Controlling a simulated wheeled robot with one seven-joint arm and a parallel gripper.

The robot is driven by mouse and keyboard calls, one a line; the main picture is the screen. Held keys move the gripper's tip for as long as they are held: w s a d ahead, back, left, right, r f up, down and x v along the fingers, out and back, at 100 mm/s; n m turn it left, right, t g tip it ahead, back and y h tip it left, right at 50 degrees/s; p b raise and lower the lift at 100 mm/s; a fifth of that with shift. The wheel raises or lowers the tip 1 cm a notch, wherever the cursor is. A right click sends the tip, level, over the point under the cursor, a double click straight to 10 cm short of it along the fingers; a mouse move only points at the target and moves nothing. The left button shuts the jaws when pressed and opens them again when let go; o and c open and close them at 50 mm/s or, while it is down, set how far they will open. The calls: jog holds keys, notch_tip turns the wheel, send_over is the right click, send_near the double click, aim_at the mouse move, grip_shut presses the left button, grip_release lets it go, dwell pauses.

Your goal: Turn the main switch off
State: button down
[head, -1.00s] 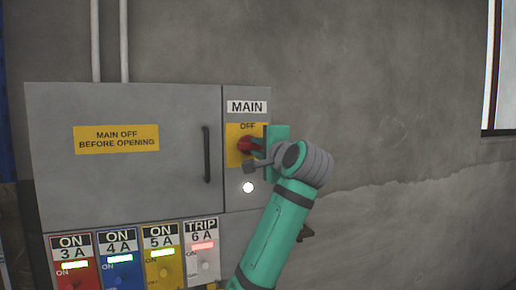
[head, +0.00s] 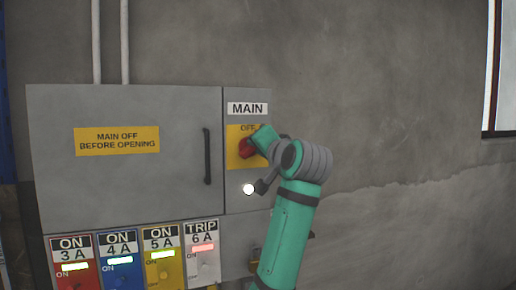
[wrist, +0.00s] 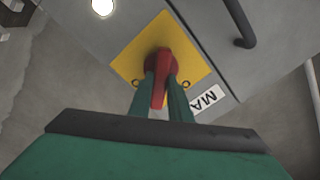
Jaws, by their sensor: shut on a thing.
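The main switch is a red rotary handle (head: 246,147) on a yellow plate (head: 234,160) under the MAIN label (head: 247,108). OFF is printed at the top of the plate. My gripper (head: 256,143) reaches it from the right, partly covering the plate. In the wrist view the red handle (wrist: 161,78) lies between the two green fingers of my gripper (wrist: 162,92), which are shut on it. The wrist view is rolled relative to the panel. The handle's exact angle against the plate markings is hard to tell.
A white lamp (head: 249,189) glows below the switch. The grey cabinet door (head: 120,185) with a black handle (head: 207,156) is to the left. Several coloured breakers, such as the blue one (head: 121,273), sit below. The wall to the right is clear.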

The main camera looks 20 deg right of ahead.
jog(key=n, duration=0.6)
jog(key=a+n, duration=0.1)
jog(key=n, duration=0.3)
jog(key=shift+r, duration=0.15)
dwell(0.4)
jog(key=c, duration=1.6)
grip_release()
jog(key=shift+c, duration=0.2)
jog(key=s, duration=1.1)
jog(key=shift+d, duration=0.25)
